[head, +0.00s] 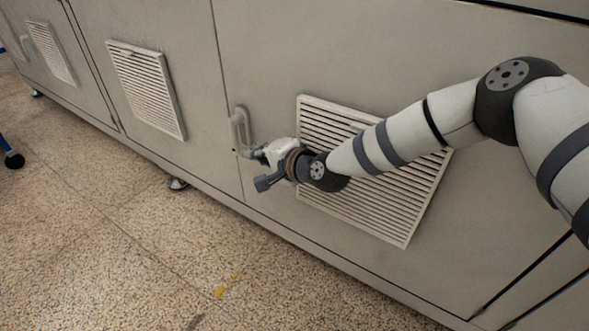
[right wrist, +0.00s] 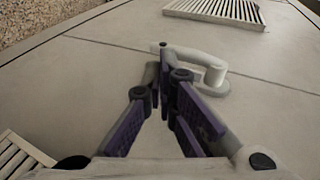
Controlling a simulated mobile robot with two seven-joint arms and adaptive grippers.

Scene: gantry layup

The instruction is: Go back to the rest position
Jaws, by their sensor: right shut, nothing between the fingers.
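My right gripper (head: 257,158) is at the end of the pale arm that comes in from the right in the head view. It is beside a grey door handle (head: 238,130) on a cabinet panel. In the right wrist view my right gripper (right wrist: 162,58) shows its purple-padded fingers drawn together, with nothing between them. The handle (right wrist: 203,62) shows just behind and to the right of the fingertips there. I cannot tell whether the fingertips touch it. My left gripper is in neither view.
A long beige cabinet (head: 215,165) with slatted vents (head: 400,215) runs across the view, close to my right arm. A small levelling foot (head: 177,183) stands under it. The speckled floor (head: 90,235) in front is largely clear, with a yellow mark.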

